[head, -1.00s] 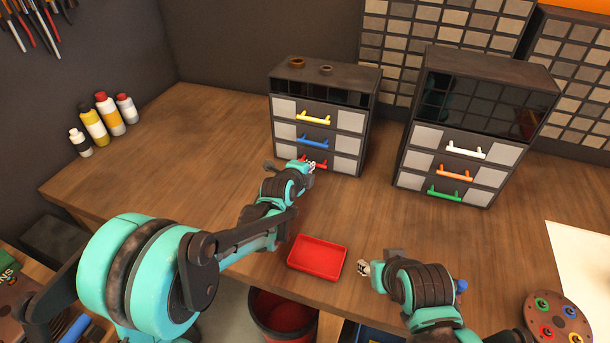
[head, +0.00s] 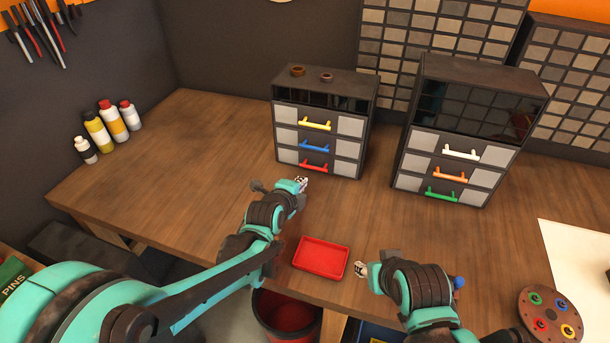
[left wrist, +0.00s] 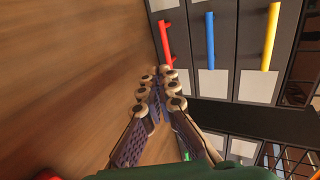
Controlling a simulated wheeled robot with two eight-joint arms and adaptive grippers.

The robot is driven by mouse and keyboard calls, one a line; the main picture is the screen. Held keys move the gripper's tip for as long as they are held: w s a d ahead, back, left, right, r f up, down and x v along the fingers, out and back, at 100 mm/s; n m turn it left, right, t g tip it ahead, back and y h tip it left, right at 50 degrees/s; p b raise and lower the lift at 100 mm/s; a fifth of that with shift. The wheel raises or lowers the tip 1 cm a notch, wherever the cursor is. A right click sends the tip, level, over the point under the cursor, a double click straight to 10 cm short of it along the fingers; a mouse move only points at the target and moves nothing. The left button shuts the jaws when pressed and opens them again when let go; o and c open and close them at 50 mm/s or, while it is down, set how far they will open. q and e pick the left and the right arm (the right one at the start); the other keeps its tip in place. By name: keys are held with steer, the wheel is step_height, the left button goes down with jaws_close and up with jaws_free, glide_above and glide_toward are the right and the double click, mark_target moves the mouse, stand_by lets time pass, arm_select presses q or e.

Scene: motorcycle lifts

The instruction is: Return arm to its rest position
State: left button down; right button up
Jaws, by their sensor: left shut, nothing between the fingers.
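My left gripper (head: 301,184) is above the wooden bench, in front of the left drawer cabinet, shut and empty. In the left wrist view its fingertips (left wrist: 160,80) meet near the red handle (left wrist: 166,45), with bare wood beside them. The left arm reaches in from the lower left. My right gripper (head: 361,269) hangs near the bench's front edge, just right of the red tray (head: 321,258). It is small and seen from above, so its jaws are unclear.
The left cabinet (head: 325,88) has yellow, blue and red handles; the right cabinet (head: 478,78) has white, orange and green ones. All drawers look closed. Several bottles (head: 113,121) stand at the back left. A round brown holder (head: 550,314) lies at the right.

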arm_select(q)
steer(key=v, duration=0.3)
steer(key=shift+s+a+p, duration=0.1)
steer(key=shift+a+p, duration=0.1)
steer(key=shift+p, duration=0.1)
steer(key=s+a+n+g+y, duration=0.4)
steer(key=s+a+n, duration=1.5)
steer(key=s+n, duration=0.3)
steer(key=shift+s+a+f+y, duration=0.3)
steer(key=shift+s+a+f, duration=0.15)
steer(key=shift+s, duration=0.6)
